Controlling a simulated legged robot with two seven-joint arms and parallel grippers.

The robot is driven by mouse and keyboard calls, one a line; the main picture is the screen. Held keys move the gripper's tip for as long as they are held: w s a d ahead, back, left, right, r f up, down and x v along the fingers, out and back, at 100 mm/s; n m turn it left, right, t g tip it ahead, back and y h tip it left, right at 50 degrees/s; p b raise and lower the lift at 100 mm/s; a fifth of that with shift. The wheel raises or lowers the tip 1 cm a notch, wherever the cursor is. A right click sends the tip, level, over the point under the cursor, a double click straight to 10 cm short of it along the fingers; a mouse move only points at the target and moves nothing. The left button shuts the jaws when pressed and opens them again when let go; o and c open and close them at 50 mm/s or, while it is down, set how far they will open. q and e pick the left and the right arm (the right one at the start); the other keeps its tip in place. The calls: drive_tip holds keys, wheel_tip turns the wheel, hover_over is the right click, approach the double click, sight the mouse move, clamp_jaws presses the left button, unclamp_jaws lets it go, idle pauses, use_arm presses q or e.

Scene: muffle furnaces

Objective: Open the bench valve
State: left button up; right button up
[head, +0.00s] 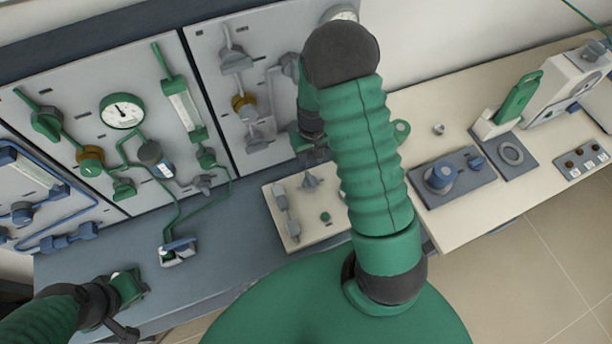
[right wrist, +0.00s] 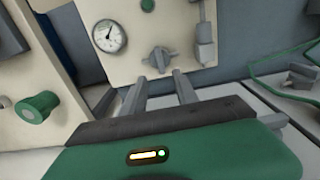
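The bench valve is a grey cross-shaped handle (head: 310,181) on a cream box (head: 334,231) standing on the bench. The handle also shows in the right wrist view (right wrist: 160,58), just beyond my fingertips. My right gripper (head: 315,153) is near the handle, partly hidden behind my own arm in the head view. In the right wrist view its two grey fingers (right wrist: 160,78) are apart with nothing held between them, and the handle lies in line with the gap. Whether a finger touches it I cannot tell. My left gripper (head: 130,300) is low at the left, away from the valve; its fingers are unclear.
Upright panels with green pipes, a gauge (head: 122,111) and valves stand behind the bench. A dark grey surface (head: 130,255) lies left of the box. A blue-knobbed unit (head: 450,180) is at right. The wrist view shows a gauge (right wrist: 109,37) and green knob (right wrist: 38,106).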

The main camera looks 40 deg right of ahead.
sight(311, 180)
wheel_tip(311, 180, down, 13)
drive_tip(key=shift+d+r+p, duration=0.15)
drive_tip(key=shift+p, duration=0.45)
clamp_jaws()
